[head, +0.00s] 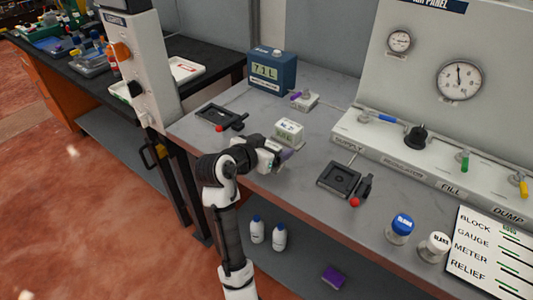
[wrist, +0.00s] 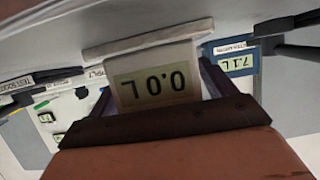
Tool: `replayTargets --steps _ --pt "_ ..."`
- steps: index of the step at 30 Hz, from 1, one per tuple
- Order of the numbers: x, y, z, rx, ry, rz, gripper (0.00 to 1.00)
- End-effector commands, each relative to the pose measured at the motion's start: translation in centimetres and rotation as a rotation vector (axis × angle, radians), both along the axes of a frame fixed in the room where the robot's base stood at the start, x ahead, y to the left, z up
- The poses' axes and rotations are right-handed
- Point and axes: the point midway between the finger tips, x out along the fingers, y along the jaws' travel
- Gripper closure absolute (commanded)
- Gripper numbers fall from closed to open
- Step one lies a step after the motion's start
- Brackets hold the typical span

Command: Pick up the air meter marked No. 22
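A small white meter (head: 288,132) with a display stands on the grey bench; no No. 22 mark is readable on it. In the wrist view its display (wrist: 158,88) reads 0.0 L, upside down. My gripper (head: 284,154) is low over the bench, close against the near side of the meter. In the wrist view my dark fingers (wrist: 160,105) are apart, one at each side of the meter's face. I cannot see them pressing on it. A larger blue meter (head: 272,70) stands farther back; its display reads 7.1 L in the wrist view (wrist: 236,62).
Black fixtures with red knobs lie left (head: 219,117) and right (head: 340,180) of the meter. A small purple-handled valve block (head: 303,100) stands behind. A sloped gauge panel (head: 440,165) runs along the right. Two capped jars (head: 400,228) (head: 434,246) stand near the front edge.

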Motion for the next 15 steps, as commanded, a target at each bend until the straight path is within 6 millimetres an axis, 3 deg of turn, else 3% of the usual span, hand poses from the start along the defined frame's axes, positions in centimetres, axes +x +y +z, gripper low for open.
replayTargets --steps 1,11,15 --pt "-0.01 0.01 0.02 0.000 0.000 0.000 0.24" --pt "-0.02 0.02 0.03 0.000 0.000 0.000 0.67" --pt "-0.03 0.02 0.12 0.000 -0.002 0.000 0.69"
